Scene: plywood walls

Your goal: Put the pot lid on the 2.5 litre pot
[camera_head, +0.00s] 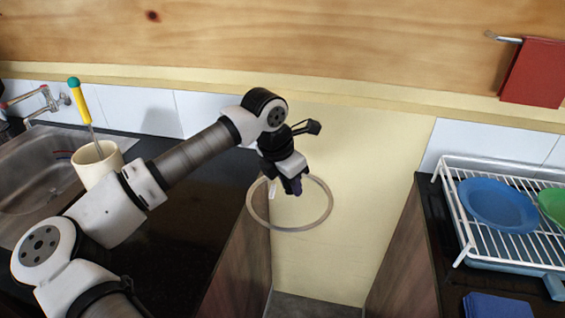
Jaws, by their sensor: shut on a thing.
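The pot lid (290,229) shows as a pale ring around a see-through middle. It hangs in the gap between the two counters, at about counter height and roughly level. My gripper (292,186) points down over the middle of the lid and is shut on it. The fingers hide the lid's knob and the exact grip. I see no pot that I can clearly name as the 2.5 litre pot.
A cream container (91,172) with a yellow-handled utensil (81,103) stands by the sink (38,165) at left. The dark left counter (175,255) is mostly clear. A white dish rack (462,225) with blue and green dishes stands at right, near a folded blue cloth (497,305).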

